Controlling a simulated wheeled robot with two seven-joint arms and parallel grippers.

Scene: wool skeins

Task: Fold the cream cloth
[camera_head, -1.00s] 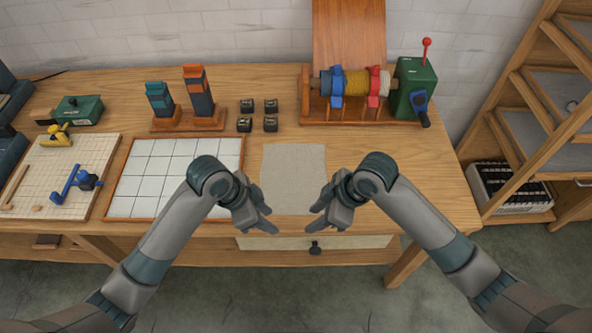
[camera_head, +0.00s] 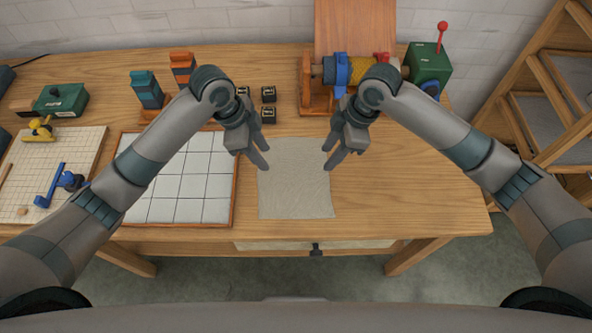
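The cream cloth (camera_head: 295,188) lies flat and spread out on the wooden table, near its front edge. My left gripper (camera_head: 262,160) is over the cloth's far left corner, with its fingers apart and nothing between them. My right gripper (camera_head: 333,160) is over the cloth's far right corner, with its fingers apart and empty. I cannot tell whether either set of fingertips touches the cloth.
A white tiled board (camera_head: 185,190) in a wooden frame lies just left of the cloth. Small black blocks (camera_head: 268,94) and a winding device with a green box (camera_head: 429,68) stand behind. The table (camera_head: 420,205) is clear to the right.

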